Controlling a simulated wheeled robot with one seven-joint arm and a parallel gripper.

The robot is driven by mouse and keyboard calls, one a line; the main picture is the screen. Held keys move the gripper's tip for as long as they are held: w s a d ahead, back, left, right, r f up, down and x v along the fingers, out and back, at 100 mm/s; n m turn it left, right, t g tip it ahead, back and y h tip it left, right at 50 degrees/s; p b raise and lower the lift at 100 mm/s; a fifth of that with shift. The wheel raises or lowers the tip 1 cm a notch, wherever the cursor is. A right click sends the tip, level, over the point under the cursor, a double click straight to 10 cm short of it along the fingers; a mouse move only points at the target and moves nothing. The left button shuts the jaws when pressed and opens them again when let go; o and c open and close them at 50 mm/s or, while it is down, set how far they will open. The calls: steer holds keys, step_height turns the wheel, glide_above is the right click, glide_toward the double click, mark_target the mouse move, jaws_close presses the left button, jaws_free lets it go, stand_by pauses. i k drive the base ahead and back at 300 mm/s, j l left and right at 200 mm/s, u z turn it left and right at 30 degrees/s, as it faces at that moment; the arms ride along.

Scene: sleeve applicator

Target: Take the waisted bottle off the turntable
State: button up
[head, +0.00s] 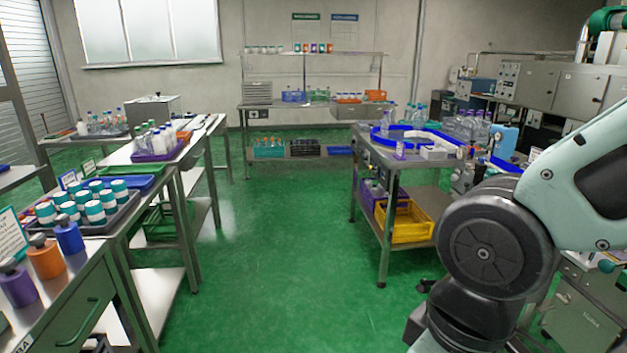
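A blue-edged, rounded surface (440,137), which looks like the turntable, is on top of a steel bench right of centre, some way off. Small clear bottles (413,115) stand at its back edge, and more clear bottles (467,124) are grouped to its right. They are too small for me to tell which one is waisted. A small bottle with a purple lower part (400,150) stands at the front of the bench. My arm fills the right foreground and covers part of the machinery there. My gripper is out of view.
A steel bench (393,166) carries the blue surface, with a yellow crate (408,222) on its lower shelf. Tables at left hold a tray of teal-and-white jars (95,205) and coloured bottles (45,257). Green floor (275,240) between is clear. Back shelves (310,104) stand beyond.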

mark_target(384, 123)
steer(key=i, duration=2)
steer(key=i+j+z, duration=0.1)
steer(key=i+z, duration=0.15)
steer(key=i, duration=0.3)
steer(key=i+j+z, duration=0.25)
steer(key=i, duration=0.25)
steer(key=i+j+z, duration=0.2)
steer(key=i, duration=0.35)
steer(key=i+j+z, duration=0.7)
steer(key=i+j, duration=0.05)
